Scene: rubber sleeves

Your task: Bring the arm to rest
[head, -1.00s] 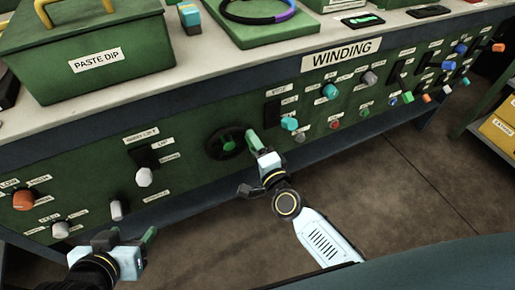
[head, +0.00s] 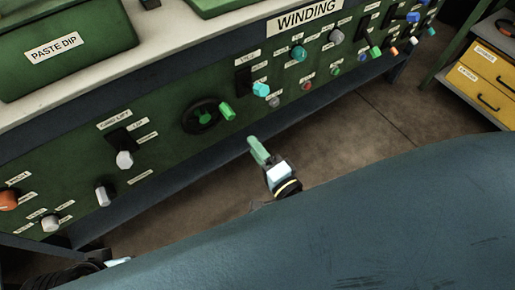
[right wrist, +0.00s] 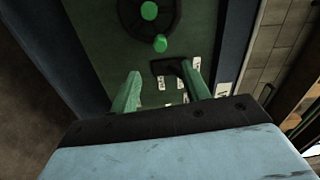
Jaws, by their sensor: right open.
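My right gripper (head: 258,150) is in front of the green panel, below and to the right of the black handwheel (head: 203,116) and apart from it. In the right wrist view its two green fingers (right wrist: 163,85) are spread with nothing between them. The handwheel (right wrist: 137,22) shows there beyond the fingertips, with its green handle (right wrist: 160,43). In the head view that handle (head: 227,111) sticks out free on the wheel's right. My left gripper (head: 118,261) barely shows at the lower left; its fingers are hidden.
The bench panel carries several knobs, including a white one (head: 125,159) and a cyan one (head: 261,89). A green PASTE DIP box (head: 90,65) stands on the bench top. A shelf with yellow drawers (head: 480,85) is at the right. Bare floor (head: 345,145) lies right of the gripper.

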